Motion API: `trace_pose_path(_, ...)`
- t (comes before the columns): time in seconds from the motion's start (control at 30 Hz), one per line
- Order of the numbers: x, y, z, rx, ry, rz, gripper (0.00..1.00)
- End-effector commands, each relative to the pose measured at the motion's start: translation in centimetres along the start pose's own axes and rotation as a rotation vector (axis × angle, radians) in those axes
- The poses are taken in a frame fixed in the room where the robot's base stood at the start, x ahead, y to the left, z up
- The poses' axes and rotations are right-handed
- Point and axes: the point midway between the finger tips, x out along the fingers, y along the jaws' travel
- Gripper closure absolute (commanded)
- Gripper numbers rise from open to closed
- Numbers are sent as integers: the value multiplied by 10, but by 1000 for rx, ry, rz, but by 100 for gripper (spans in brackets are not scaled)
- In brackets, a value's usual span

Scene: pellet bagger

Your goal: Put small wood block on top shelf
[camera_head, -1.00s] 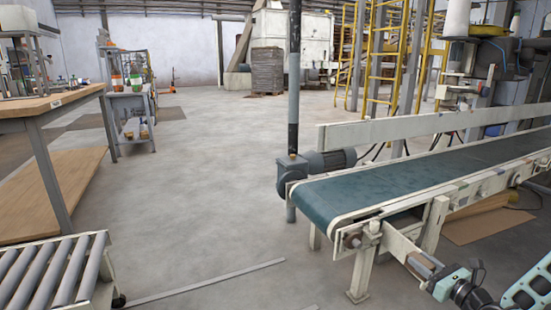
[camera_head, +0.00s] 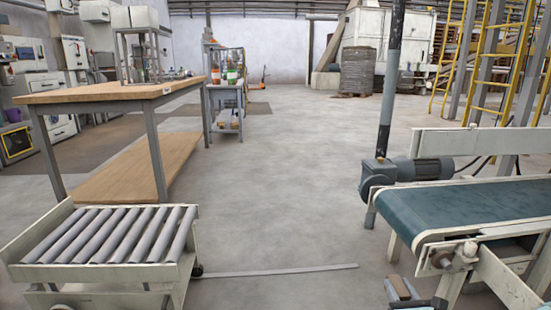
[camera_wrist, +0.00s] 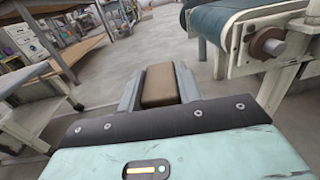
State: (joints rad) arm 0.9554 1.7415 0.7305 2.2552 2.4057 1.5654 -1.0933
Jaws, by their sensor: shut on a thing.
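The small wood block (camera_wrist: 160,86) is brown and sits between the two grey fingers of my gripper (camera_wrist: 158,78) in the wrist view. My gripper is shut on it, in the air clear of any surface. In the head view the block (camera_head: 399,287) and my gripper (camera_head: 402,290) show at the bottom edge, left of the conveyor. A workbench (camera_head: 120,91) with a wooden top and a low wooden shelf (camera_head: 125,180) stands at the left. A grey shelved stand (camera_head: 226,112) with bottles stands farther back. I cannot tell which holds the top shelf.
A roller table (camera_head: 100,270) stands at front left. The blue-green belt conveyor (camera_head: 470,205) with a motor and dark post fills the right. Grey floor (camera_head: 290,190) between them is open. Small frames stand on the workbench's far end. Yellow ladders stand at back right.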

Motion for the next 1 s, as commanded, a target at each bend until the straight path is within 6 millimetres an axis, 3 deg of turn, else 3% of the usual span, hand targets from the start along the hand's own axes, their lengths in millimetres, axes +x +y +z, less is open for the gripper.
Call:
trace_pose_path(0.03,-1,0,11,0,1,1,89)
trace_pose_path(0.27,-10,-3,41,-1,5,1,89)
trace_pose_path(1.0,-54,-6,203,-3,15,5,89)
